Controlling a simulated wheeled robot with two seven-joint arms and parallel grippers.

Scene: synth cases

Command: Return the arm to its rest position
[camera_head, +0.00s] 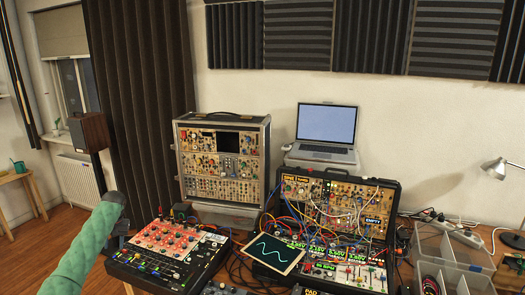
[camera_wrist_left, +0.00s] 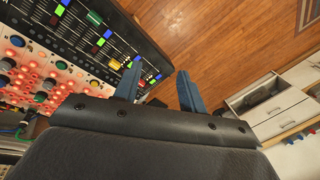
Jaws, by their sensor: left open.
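My left arm, in a green sleeve, comes in from the lower left of the head view. Its dark left gripper (camera_head: 118,238) is beside the left end of the red-and-black mixer (camera_head: 165,258), partly hidden by the arm. In the left wrist view the two blue fingers of the left gripper (camera_wrist_left: 157,82) stand apart with nothing between them. Wooden floor shows beyond them, and the mixer (camera_wrist_left: 85,45) lies to their left. I cannot tell whether the gripper touches it. My right gripper is not in view.
A patch-cabled synth case (camera_head: 335,205) with a small wave display (camera_head: 275,252) stands right of the mixer. A tall module case (camera_head: 222,160) and a laptop (camera_head: 326,124) are behind. Clear trays (camera_head: 455,245) and a lamp (camera_head: 497,168) are at right. Open floor (camera_head: 60,235) is at left.

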